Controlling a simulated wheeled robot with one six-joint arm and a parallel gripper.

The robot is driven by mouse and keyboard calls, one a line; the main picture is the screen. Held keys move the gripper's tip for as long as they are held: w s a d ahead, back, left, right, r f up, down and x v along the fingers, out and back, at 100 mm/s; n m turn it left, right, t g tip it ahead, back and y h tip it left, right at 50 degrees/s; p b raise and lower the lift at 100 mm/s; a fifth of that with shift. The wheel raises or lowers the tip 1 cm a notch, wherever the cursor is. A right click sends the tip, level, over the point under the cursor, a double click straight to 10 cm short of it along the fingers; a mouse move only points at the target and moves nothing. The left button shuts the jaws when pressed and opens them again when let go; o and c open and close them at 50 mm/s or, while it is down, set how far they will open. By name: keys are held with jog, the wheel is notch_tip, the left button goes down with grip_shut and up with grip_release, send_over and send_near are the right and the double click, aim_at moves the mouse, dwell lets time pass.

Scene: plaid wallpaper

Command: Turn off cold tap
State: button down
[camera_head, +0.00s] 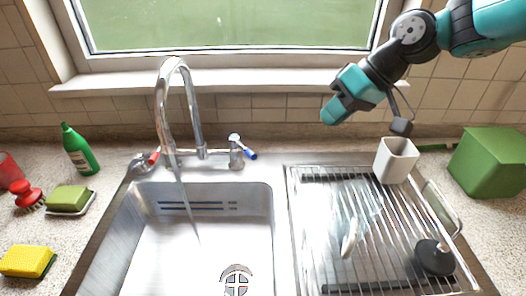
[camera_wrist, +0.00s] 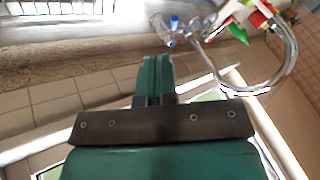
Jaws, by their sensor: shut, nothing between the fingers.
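The chrome tap (camera_head: 172,105) stands behind the sink, with a tall curved spout. Its blue-tipped cold lever (camera_head: 248,153) is on the right and points forward and to the right. The red-tipped hot lever (camera_head: 154,157) is on the left. A thin pale streak, which looks like running water, slants below the tap into the basin. My gripper (camera_head: 331,114) is shut and empty, above and to the right of the blue lever and apart from it. In the wrist view, my closed fingers (camera_wrist: 157,62) point toward the blue lever (camera_wrist: 172,40), and the spout (camera_wrist: 292,65) curves at the right.
The sink basin (camera_head: 150,270) is in front of the tap. A wire drying rack (camera_head: 320,235) is on the right, with a white cup (camera_head: 396,160) at its back edge. A green box (camera_head: 490,160) stands far right. A green bottle (camera_head: 80,150) and sponges are at left. The window sill is behind.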

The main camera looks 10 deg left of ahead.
aim_at(243, 148)
jog(key=w+a+f+n+y, duration=0.1)
jog(key=w+a+f, duration=0.4)
jog(key=w+f, duration=0.2)
jog(key=s+a+f+p, duration=0.3)
jog(key=a+f+p, duration=0.1)
jog(key=a+f, duration=0.3)
jog(key=shift+a, duration=1.25)
jog(key=shift+s+a+f, duration=0.1)
jog(key=shift+s, duration=0.1)
